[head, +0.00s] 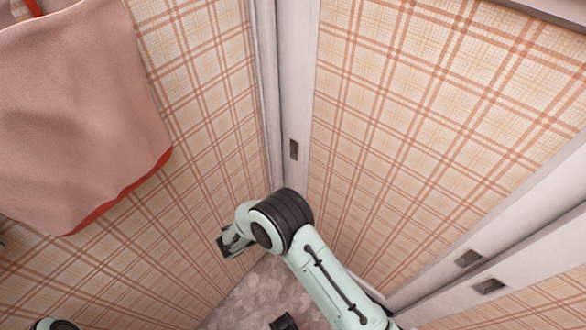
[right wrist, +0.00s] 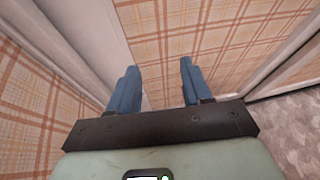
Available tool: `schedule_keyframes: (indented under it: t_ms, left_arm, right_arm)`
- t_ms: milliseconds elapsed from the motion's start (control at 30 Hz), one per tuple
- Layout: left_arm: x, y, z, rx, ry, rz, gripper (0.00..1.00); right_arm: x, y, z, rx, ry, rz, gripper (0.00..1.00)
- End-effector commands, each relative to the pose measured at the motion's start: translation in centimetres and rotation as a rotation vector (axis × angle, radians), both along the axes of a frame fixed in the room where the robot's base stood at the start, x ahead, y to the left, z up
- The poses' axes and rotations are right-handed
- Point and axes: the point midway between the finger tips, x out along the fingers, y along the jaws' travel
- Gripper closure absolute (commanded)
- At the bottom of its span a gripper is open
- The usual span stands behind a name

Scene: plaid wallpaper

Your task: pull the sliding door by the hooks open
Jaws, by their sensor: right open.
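The sliding door (head: 400,130) is a plaid panel in a white frame, right of the corner in the head view. A small dark recessed pull (head: 294,150) sits in its left frame strip. The door's left edge stands against the white strip at the corner, with no visible gap. My right gripper (head: 225,243) is below and left of this pull, apart from it. In the right wrist view its two blue fingers (right wrist: 158,68) are spread with nothing between them, in front of a plaid panel and white frame strips. My left gripper is out of view. No hooks show.
A pink bag (head: 80,120) with red trim hangs in front of the plaid wall (head: 205,80) at left. Two more recessed pulls, an upper (head: 468,258) and a lower (head: 488,286), sit in white frame strips at right. A little stone-patterned floor (head: 245,295) shows below.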

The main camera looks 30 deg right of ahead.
Motion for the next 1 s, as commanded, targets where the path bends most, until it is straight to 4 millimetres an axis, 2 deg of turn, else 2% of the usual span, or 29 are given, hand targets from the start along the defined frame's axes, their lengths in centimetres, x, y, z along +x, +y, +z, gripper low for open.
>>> schedule_keyframes:
  t_ms: [33,133,200,300,467,800,1000]
  left_arm:
    - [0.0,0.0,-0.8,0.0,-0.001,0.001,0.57]
    - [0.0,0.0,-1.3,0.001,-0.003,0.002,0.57]
    - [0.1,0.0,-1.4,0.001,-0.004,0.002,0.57]
    - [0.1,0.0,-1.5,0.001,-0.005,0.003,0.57]
    - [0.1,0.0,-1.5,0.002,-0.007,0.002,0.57]
    - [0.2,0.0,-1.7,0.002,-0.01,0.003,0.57]
    - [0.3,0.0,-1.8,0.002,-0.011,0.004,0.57]
  right_arm:
    - [2.1,1.2,2.2,-0.089,-0.056,0.06,0.51]
    - [4.7,2.7,6.6,-0.239,-0.146,0.13,0.51]
    - [5.5,3.5,8.5,-0.302,-0.188,0.153,0.51]
    - [6.1,3.7,9.9,-0.344,-0.216,0.164,0.51]
    - [6.9,1.9,10.2,-0.352,-0.22,0.162,0.51]
    - [9.5,-4.8,10.0,-0.348,-0.218,0.16,0.51]
    - [10.7,-7.4,10.0,-0.348,-0.219,0.162,0.51]
